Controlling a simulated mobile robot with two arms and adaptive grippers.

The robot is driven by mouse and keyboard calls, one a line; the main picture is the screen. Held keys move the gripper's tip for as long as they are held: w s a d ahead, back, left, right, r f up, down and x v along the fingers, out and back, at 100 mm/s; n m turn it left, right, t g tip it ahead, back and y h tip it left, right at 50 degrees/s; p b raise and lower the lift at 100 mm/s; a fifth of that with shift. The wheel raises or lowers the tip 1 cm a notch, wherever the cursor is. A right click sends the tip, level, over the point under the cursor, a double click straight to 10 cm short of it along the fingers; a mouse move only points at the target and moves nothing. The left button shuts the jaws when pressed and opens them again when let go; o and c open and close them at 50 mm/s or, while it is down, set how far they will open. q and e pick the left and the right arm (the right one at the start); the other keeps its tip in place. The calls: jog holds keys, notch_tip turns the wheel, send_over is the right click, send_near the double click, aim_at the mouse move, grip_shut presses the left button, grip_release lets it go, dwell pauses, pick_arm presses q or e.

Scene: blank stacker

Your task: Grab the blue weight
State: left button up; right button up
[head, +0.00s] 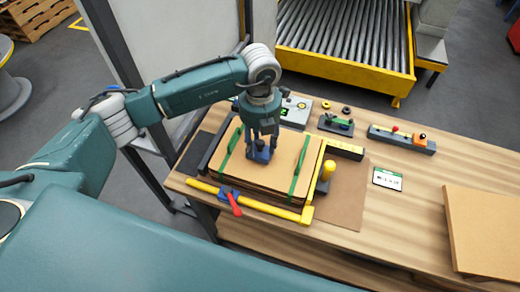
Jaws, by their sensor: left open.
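The blue weight (259,154) sits on top of a stack of brown cardboard sheets (271,174) on the wooden table. My left gripper (262,141) points straight down over the weight, with its open fingers at or around the weight's upper part. The fingers hide part of the weight, and I cannot tell whether they touch it. My right gripper does not show in the head view.
Green straps (300,168) cross the stack, and a yellow frame (314,185) borders it with a red-handled clamp (233,203) in front. Small fixtures (402,141) stand along the table's back. More boards (485,230) lie at right. A roller conveyor (345,45) stands behind.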

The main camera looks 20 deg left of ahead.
pick_arm(q)
grip_shut()
jog(key=shift+w+r, duration=0.1)
jog(key=shift+r, duration=0.05)
jog(key=shift+r, duration=0.1)
